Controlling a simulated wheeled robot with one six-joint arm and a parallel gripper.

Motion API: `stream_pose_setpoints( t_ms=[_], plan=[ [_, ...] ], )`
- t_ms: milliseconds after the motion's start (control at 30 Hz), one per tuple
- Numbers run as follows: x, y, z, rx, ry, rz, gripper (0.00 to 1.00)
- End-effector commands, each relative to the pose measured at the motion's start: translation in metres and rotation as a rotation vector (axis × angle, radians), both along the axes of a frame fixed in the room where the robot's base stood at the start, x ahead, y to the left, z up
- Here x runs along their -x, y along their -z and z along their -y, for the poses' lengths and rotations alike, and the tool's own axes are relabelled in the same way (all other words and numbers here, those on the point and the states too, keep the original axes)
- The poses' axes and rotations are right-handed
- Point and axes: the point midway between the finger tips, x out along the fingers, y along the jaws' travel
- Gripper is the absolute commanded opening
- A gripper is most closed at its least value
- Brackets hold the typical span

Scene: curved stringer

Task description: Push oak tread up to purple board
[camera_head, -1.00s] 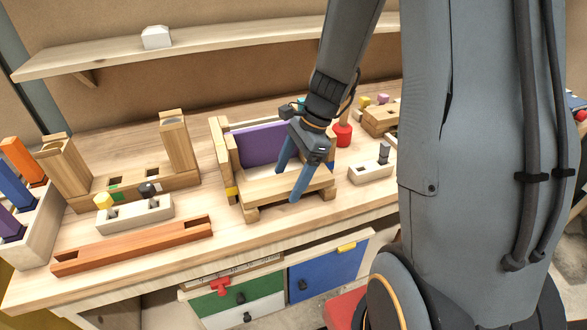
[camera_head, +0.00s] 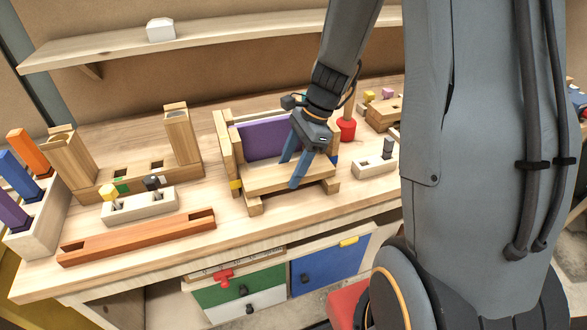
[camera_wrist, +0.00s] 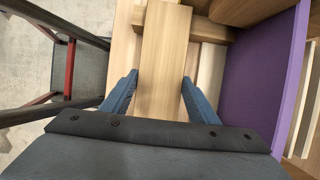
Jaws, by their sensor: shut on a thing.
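The oak tread (camera_head: 265,180) is a pale wooden board lying flat across the wooden stringer frame, in front of the purple board. My gripper (camera_head: 289,172) is shut on it, with one blue finger on its front side and one on its back side. In the wrist view the tread (camera_wrist: 162,60) runs between both fingers. The upright purple board (camera_head: 262,140) stands behind the tread; it is at the right in the wrist view (camera_wrist: 255,75). A narrow pale strip and my finger show between tread and purple board there. Contact along the hidden length cannot be told.
A red-based post (camera_head: 346,128) and a small pale block with pegs (camera_head: 374,168) stand to the right. An orange-brown slotted bar (camera_head: 137,237) and a white peg block (camera_head: 140,205) lie to the left. The bench's front edge is close before the frame.

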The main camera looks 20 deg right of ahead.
Motion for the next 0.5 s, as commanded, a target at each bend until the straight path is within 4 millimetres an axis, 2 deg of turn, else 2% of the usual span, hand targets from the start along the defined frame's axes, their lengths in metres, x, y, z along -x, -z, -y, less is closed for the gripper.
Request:
stream_pose_setpoints(
  t_ms=[500],
  plan=[
    [-0.024,0.000,0.000,0.000,-0.001,0.001,0.23]
  ],
)
